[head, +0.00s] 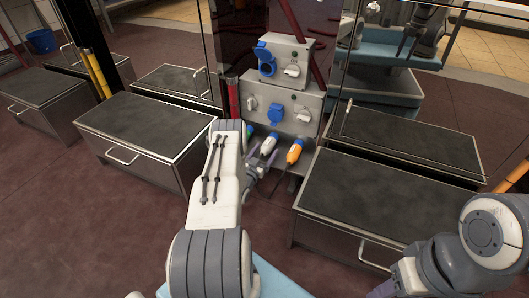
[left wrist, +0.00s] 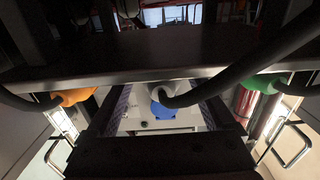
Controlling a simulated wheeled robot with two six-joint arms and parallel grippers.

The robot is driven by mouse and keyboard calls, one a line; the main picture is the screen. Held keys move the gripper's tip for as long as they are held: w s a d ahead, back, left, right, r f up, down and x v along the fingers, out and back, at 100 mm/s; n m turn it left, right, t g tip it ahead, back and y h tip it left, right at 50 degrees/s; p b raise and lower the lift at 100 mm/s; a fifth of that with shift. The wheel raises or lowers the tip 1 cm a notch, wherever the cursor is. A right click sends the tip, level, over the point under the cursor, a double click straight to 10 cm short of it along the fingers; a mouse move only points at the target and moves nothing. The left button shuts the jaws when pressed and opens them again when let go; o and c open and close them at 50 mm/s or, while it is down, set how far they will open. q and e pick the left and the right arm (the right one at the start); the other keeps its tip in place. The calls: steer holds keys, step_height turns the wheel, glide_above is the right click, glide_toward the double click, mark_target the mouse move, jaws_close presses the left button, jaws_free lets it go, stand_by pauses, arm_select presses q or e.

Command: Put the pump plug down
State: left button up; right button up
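A white plug (head: 268,145) sits at the shelf edge between a green plug (head: 250,130) and an orange plug (head: 294,151). My left gripper (head: 262,163) is at the white plug, partly hidden by my arm. In the left wrist view, its dark fingers (left wrist: 162,112) stand wide apart, with a thick dark cable end between them. The orange plug (left wrist: 76,97) is at the left there, the green plug (left wrist: 261,83) at the right. Whether the fingers touch the white plug is too dark to tell.
Grey socket boxes (head: 300,105) with an upper blue socket (head: 266,58) and a lower blue socket (head: 276,113) stand behind the plugs. Dark-topped metal cabinets (head: 150,125) flank on the left, and another cabinet (head: 375,200) on the right. Glass panels rise behind.

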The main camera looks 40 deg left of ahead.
arm_select(q)
steer(key=shift+r, duration=0.35)
steer(key=p+v, duration=0.6)
steer(key=v, duration=0.6)
steer(key=shift+f, duration=0.25)
